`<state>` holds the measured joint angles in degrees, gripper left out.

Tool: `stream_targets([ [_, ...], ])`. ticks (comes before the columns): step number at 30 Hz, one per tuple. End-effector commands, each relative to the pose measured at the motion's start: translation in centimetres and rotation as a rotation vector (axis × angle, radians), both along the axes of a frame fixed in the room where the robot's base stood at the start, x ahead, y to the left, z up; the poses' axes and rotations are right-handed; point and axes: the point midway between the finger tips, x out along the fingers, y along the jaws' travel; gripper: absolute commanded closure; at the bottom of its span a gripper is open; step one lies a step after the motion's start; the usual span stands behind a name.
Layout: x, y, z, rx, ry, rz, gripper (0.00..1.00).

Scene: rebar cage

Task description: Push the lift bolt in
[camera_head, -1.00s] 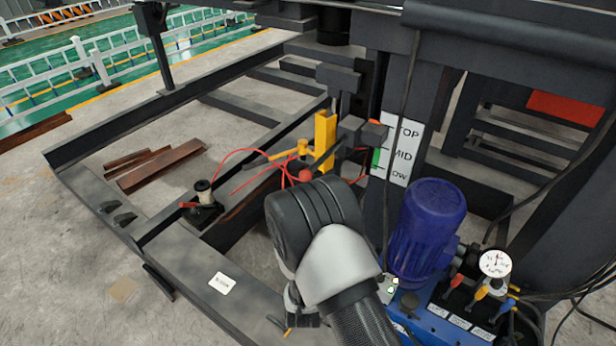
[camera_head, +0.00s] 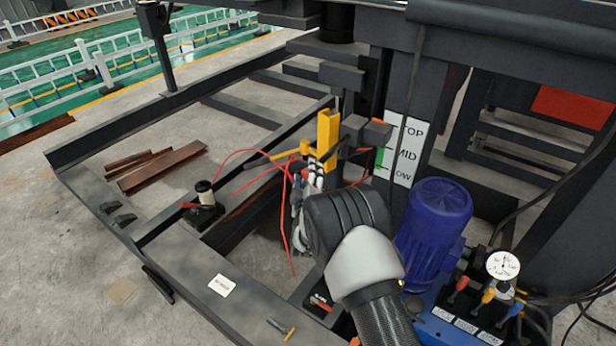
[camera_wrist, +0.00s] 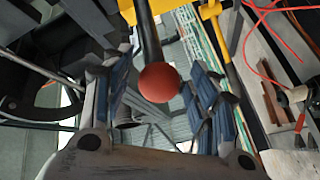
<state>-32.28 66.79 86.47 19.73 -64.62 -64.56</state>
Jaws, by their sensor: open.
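My gripper (camera_head: 309,183) is at the yellow bracket (camera_head: 327,135) on the press frame, in front of the TOP/MID/LOW plate. In the wrist view its blue-lined fingers (camera_wrist: 162,88) are apart. A red ball knob (camera_wrist: 158,83) on a dark rod (camera_wrist: 149,30) appears between them; I cannot tell whether they touch it. In the head view the knob is hidden by my gripper. A small yellow-and-dark pin (camera_head: 282,329) is at the lower frame. I cannot tell which part is the lift bolt.
The blue motor (camera_head: 432,225) and pressure gauge (camera_head: 503,265) stand right of my arm. Thin red hoses (camera_head: 285,205) hang close to my gripper. The label plate (camera_head: 402,150) is behind.

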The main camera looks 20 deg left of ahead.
Motion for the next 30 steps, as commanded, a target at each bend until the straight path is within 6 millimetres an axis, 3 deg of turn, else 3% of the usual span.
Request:
stream_targets([
  [11,0.61,0.16,0.09,0.000,0.000,0.000,0.46],
  [30,0.54,0.20,-0.02,0.000,0.002,0.001,0.89],
])
